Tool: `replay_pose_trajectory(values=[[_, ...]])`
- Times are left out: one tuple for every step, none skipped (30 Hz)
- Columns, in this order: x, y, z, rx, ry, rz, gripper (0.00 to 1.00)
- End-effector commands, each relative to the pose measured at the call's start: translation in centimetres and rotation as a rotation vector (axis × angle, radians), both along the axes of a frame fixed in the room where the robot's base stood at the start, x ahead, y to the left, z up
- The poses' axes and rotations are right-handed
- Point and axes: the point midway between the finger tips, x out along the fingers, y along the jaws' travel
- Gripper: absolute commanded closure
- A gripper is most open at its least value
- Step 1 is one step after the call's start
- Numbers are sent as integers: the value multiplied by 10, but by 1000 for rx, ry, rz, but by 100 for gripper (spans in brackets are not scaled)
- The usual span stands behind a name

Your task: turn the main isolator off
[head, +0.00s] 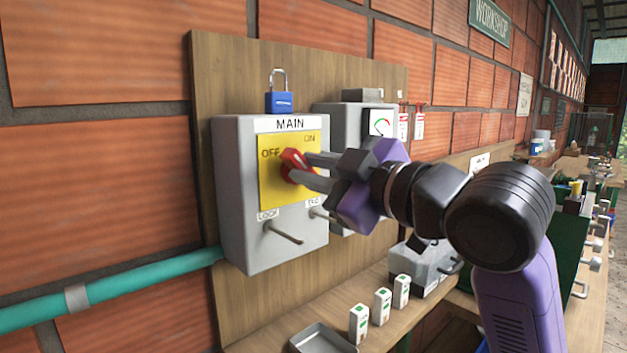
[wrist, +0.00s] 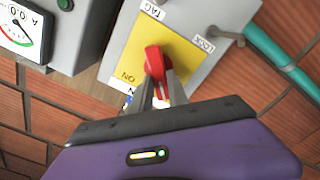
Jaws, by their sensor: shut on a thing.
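The main isolator is a grey box (head: 228,165) labelled MAIN, with a yellow plate (head: 271,190) marked OFF at upper left and ON at upper right. Its red rotary handle (head: 290,160) sits on the plate; its upper end leans toward the left of ON, but the fingers partly cover it. In the wrist view the red handle (wrist: 153,62) stands between the fingertips over the yellow plate (wrist: 127,51). My gripper (head: 300,167) is shut on the red handle, reaching in from the right.
A blue padlock (head: 279,102) stands on top of the box. Metal pegs at LOCK (head: 284,233) and TAG stick out below the plate. A second grey box with a gauge (head: 380,122) is close on the right.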

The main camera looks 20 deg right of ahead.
Motion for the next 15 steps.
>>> replay_pose_trajectory(values=[[0, 0, -4, -44, -14, 0, 100], [0, 1, -4, -71, -23, 0, 100], [0, 1, -4, -109, -34, -1, 100], [-1, 1, -5, -135, -43, -1, 100], [-1, 1, -5, -162, -51, 0, 100], [-1, 2, -6, -198, -63, 0, 100], [-1, 2, -6, -226, -72, 0, 100], [-1, 2, -6, -253, -81, 0, 100], [-1, 2, -7, -290, -92, 1, 100], [-1, 3, -7, -316, -100, 1, 100], [-1, 3, -7, -343, -109, 1, 100], [-1, 3, -8, -378, -121, 0, 100], [-1, 3, -8, -404, -129, 0, 100], [-1, 3, -9, -430, -137, 0, 100], [-1, 3, -9, -463, -148, -1, 100]])
